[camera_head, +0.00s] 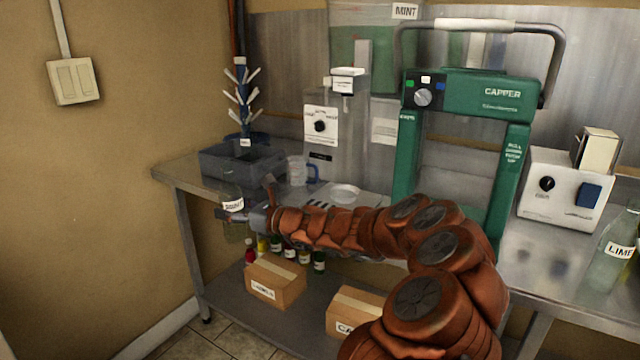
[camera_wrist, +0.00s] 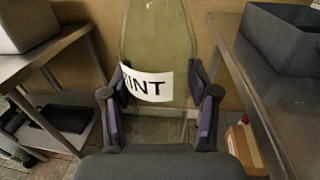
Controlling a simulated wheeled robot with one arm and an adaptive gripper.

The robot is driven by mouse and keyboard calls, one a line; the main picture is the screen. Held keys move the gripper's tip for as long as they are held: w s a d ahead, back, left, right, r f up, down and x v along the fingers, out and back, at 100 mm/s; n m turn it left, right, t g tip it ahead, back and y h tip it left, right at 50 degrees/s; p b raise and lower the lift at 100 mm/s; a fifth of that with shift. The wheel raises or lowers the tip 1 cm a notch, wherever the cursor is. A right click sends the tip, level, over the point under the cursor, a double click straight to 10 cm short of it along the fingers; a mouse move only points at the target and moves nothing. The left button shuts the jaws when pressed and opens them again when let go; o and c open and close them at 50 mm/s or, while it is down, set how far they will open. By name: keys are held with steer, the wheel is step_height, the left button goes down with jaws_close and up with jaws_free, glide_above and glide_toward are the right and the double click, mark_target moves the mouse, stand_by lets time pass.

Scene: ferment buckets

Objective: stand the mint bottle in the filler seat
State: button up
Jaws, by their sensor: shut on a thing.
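The mint bottle is pale green glass with a white label; it shows in the wrist view (camera_wrist: 155,48), its label reading "INT" with the first letter cut off. My gripper (camera_wrist: 160,95) is shut on it, one finger on each side of the label. In the head view my gripper (camera_head: 236,215) holds the bottle (camera_head: 233,204) just off the bench's left end, roughly upright. The filler (camera_head: 320,152) stands on the bench with a nozzle (camera_head: 346,86) above a pale round seat (camera_head: 344,193). The seat looks empty and lies right of my gripper.
A dark grey bin (camera_head: 228,165) with a blue drying tree (camera_head: 243,105) and a clear jug (camera_head: 297,170) stand left of the filler. The green capper (camera_head: 404,165) stands to its right. A LIME bottle (camera_head: 612,250) is far right. Boxes (camera_head: 275,280) and small bottles sit below.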

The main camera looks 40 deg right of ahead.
steer(key=s+d+r+m+h+b, duration=0.2)
steer(key=s+d+h, duration=0.15)
steer(key=d, duration=0.35)
steer(key=s+d+r+m+t+h+b, duration=0.1)
steer(key=s+d+r+m+h+b, duration=0.2)
steer(key=d, duration=0.4)
steer(key=s+d+r+m+h, duration=0.2)
steer(key=s+d+h, duration=0.15)
steer(key=d, duration=0.35)
steer(key=w+d+f+p, duration=0.1)
steer(key=w+d+p, duration=0.3)
steer(key=d+p, duration=0.8)
steer(key=shift+h+p, duration=0.4)
steer(key=shift+p, duration=0.3)
steer(key=shift+s+f, duration=0.1)
steer(key=shift+f, duration=0.1)
steer(key=shift+f, duration=1)
stand_by(1.0)
steer(key=o, duration=1.4)
